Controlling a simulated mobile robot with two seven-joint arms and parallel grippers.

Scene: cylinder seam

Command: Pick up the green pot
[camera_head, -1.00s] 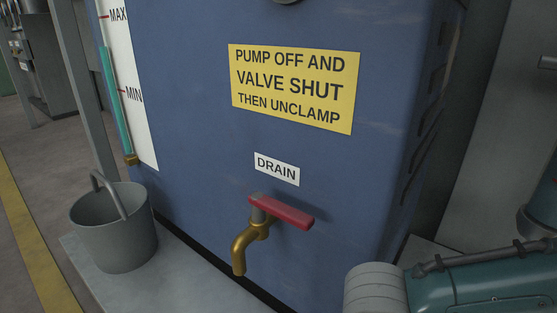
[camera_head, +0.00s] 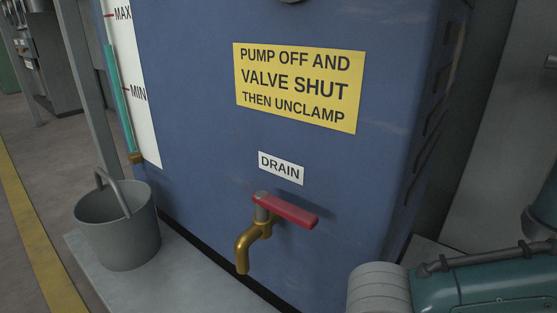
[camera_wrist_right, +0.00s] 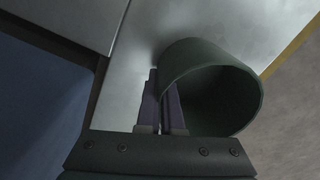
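A dark green pot (camera_wrist_right: 232,78), round and open-mouthed, shows in the right wrist view, right of centre, its mouth towards the camera. My right gripper (camera_wrist_right: 163,90) is at the pot's left wall; its two fingers are close together with the rim between them, and it appears shut on that wall. The pot's base is hidden. Neither this pot nor either gripper can be made out in the head view. My left gripper is not in view.
A grey bucket (camera_head: 125,240) with a raised handle stands on a pale plinth (camera_head: 185,285) beside a blue tank (camera_head: 200,150). A brass drain tap (camera_head: 246,245) with a red lever (camera_head: 290,212) juts from the tank.

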